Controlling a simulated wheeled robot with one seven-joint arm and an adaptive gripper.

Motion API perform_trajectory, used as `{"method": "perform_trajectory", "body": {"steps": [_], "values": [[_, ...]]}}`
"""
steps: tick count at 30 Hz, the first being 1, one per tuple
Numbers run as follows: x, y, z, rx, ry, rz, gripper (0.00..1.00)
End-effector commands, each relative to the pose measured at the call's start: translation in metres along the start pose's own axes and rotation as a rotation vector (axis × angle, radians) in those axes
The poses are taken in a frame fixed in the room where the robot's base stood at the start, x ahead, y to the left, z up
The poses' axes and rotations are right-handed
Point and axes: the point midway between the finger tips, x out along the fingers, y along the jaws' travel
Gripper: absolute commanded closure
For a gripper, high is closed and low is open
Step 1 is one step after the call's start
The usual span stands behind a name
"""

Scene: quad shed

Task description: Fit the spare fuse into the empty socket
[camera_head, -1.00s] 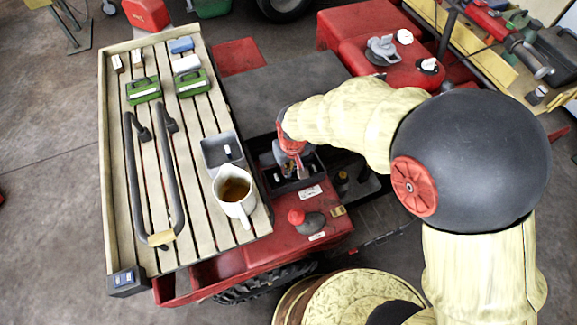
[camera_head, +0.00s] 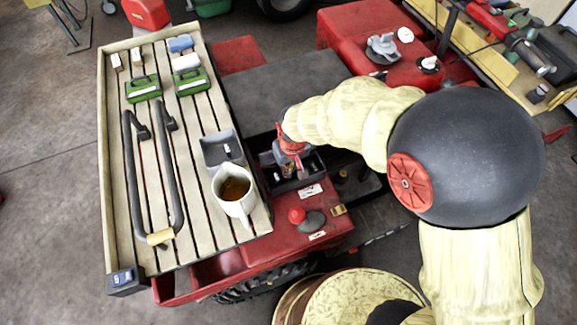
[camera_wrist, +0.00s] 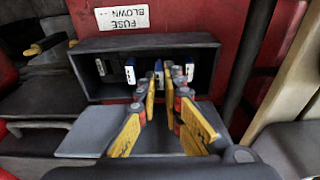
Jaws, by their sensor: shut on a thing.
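My gripper (camera_wrist: 163,84) reaches down into the dark fuse box (camera_wrist: 90,46) on the red vehicle body. Its yellow fingers are shut on a blue and white fuse (camera_wrist: 158,75), which stands upright, largely hidden between the fingertips. Another blue fuse (camera_wrist: 130,72) stands in the box just left of the fingers, and a blue and white fuse (camera_wrist: 189,70) shows close on the right. A dark slot (camera_wrist: 101,67) lies at the left. I cannot tell whether the held fuse is seated. In the head view, my gripper (camera_head: 290,160) hides part of the box (camera_head: 313,166).
A label reading FUSE BLOWN (camera_wrist: 122,17) is above the box. In the head view, a grey tray (camera_head: 210,149) and a mug of brown liquid (camera_head: 235,190) stand on the slatted rack (camera_head: 202,238), close left of the box. A red knob (camera_head: 297,215) stands in front.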

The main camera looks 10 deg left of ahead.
Motion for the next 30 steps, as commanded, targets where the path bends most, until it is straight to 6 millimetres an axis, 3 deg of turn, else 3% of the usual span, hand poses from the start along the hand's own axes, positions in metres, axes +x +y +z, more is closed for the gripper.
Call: {"method": "perform_trajectory", "body": {"steps": [18, 19, 30], "values": [[0.017, 0.000, 0.003, 0.000, 0.000, 0.000, 1.00], [0.017, 0.000, 0.002, 0.000, 0.001, 0.000, 0.91], [0.016, 0.000, 0.002, 0.000, 0.000, 0.000, 0.70]]}}
